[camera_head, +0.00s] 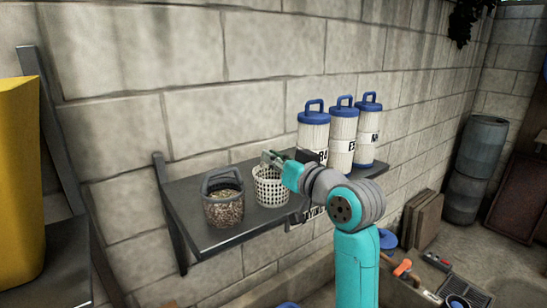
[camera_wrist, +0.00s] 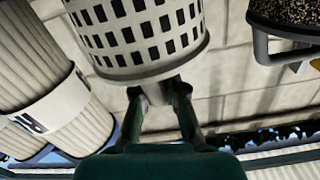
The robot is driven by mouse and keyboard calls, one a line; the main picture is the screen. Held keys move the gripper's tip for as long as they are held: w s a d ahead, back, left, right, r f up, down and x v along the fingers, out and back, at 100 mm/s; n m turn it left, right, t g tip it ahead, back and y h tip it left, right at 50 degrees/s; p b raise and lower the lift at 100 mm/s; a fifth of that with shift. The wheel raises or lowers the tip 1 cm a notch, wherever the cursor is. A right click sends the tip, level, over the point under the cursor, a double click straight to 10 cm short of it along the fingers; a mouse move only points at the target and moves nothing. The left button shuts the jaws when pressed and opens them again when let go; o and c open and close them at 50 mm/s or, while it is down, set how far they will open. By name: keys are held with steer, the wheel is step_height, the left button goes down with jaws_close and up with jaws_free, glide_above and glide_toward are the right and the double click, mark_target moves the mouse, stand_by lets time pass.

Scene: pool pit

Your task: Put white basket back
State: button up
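The white basket (camera_head: 270,187), round with a lattice of square holes, is upright at the dark shelf, between a dark basket and the blue-capped cylinders. I cannot tell whether its base touches the shelf. My gripper (camera_head: 270,158) is at its top rim. In the wrist view the white basket (camera_wrist: 140,35) appears inverted and fills the top. The two dark fingers of my gripper (camera_wrist: 160,95) reach its rim with a narrow pale patch between the tips. Whether they clamp the rim or a handle there is unclear.
The dark basket (camera_head: 223,205) filled with grainy material stands close left on the shelf (camera_head: 210,240). Blue-capped white cylinders (camera_head: 342,140) stand close right. A block wall rises behind. A yellow object (camera_head: 18,180) is at the far left. The shelf's front strip is bare.

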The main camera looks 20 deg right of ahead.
steer(key=o, duration=0.4)
steer(key=shift+o, duration=0.2)
steer(key=shift+s+d+r, duration=0.1)
steer(key=shift+s+r, duration=0.05)
steer(key=v, duration=1.1)
steer(key=shift+s, duration=0.3)
steer(key=shift+d, duration=0.1)
